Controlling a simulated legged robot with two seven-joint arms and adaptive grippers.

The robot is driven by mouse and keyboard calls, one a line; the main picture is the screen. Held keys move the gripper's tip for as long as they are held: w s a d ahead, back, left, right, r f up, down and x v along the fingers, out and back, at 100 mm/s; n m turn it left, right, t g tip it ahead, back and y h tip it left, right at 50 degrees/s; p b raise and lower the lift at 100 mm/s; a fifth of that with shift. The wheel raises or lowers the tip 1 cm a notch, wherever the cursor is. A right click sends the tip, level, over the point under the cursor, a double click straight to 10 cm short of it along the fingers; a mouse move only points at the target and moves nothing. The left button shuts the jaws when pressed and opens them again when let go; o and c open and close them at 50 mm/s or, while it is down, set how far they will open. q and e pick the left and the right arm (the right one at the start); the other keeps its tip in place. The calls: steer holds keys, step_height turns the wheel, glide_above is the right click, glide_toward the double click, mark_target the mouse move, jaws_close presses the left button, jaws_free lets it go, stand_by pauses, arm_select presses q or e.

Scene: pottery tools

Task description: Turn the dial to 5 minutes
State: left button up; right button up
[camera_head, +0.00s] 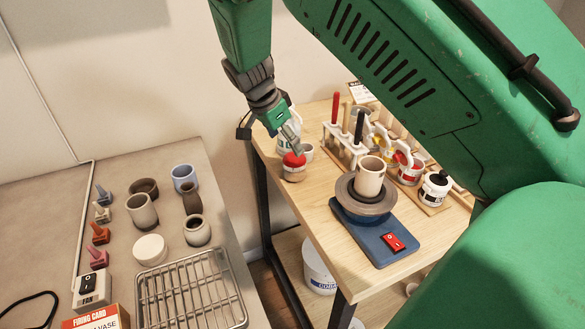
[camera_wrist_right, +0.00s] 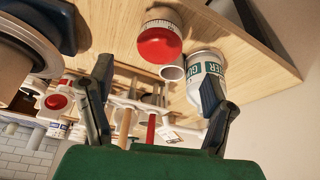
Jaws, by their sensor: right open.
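The dial is the red round top (camera_head: 293,159) of a small timer with a pale wooden-looking base. The timer stands upright near the left edge of the wooden table. Contact with the dial cannot be told. My left gripper is not in view.
A white cup (camera_wrist_right: 173,71) and a glaze jar (camera_wrist_right: 207,72) stand close beside the timer. A rack of tools (camera_head: 345,145) is just right of it. A blue pottery wheel (camera_head: 365,233) bears a cup nearer the front. A grey table (camera_head: 120,190) with pots is at left.

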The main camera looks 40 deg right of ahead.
mark_target(293, 157)
steer(key=b+x, duration=0.5)
steer(key=x, duration=0.2)
steer(key=shift+a+f, duration=0.1)
steer(key=shift+c, duration=0.4)
steer(key=c, duration=1.1)
